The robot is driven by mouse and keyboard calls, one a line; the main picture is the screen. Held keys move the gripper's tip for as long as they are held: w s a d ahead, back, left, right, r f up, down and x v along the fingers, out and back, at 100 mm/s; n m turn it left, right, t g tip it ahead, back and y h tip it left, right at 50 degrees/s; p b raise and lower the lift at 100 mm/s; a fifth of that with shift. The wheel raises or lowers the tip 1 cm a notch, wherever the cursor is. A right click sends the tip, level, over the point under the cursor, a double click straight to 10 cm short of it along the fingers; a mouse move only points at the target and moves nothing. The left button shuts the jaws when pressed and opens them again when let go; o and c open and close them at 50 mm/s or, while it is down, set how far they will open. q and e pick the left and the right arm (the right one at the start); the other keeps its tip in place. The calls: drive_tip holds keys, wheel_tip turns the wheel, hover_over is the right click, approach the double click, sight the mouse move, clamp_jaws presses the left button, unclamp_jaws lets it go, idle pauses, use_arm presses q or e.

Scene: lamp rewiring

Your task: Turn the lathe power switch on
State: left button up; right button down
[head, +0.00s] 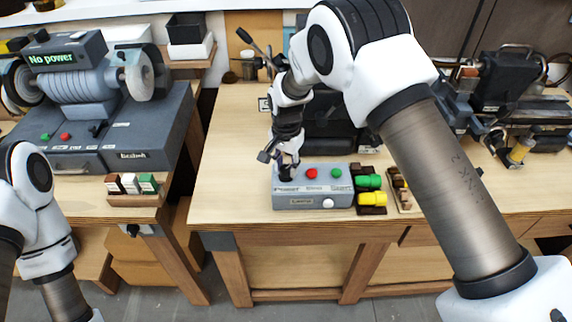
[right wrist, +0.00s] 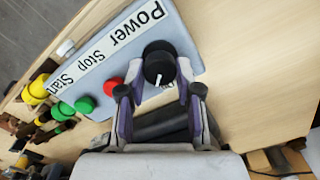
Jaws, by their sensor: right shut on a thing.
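The grey control box (head: 283,194) stands at the front of the wooden table, and it also shows in the right wrist view (right wrist: 181,32). Its label reads Power, Stop, Start. The black power switch knob (right wrist: 158,62), with a white mark, sits at the Power end. My right gripper (right wrist: 156,82) is shut on this knob, one finger on each side. In the head view my right gripper (head: 286,160) reaches down to the left end of the box and hides most of the knob. My left arm shows at the lower left, but its gripper is out of view.
A red button (head: 311,173) and a green button (head: 336,173) sit right of the knob. Green and yellow parts (head: 370,182) lie beside the box. A grey machine (head: 80,90) at left displays "No power". Bare tabletop lies left of the box.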

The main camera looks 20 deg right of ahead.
sight(287, 168)
drive_tip(key=shift+s+f, duration=0.15)
drive_tip(key=shift+f, duration=0.05)
drive_tip(key=c, duration=0.9)
unclamp_jaws()
drive_tip(key=shift+o, duration=0.6)
drive_tip(key=shift+w+d, duration=0.1)
drive_tip(key=shift+w, duration=0.1)
drive_tip(key=shift+r, duration=0.1)
wheel_tip(287, 168, up, 12)
drive_tip(key=shift+f, duration=0.2)
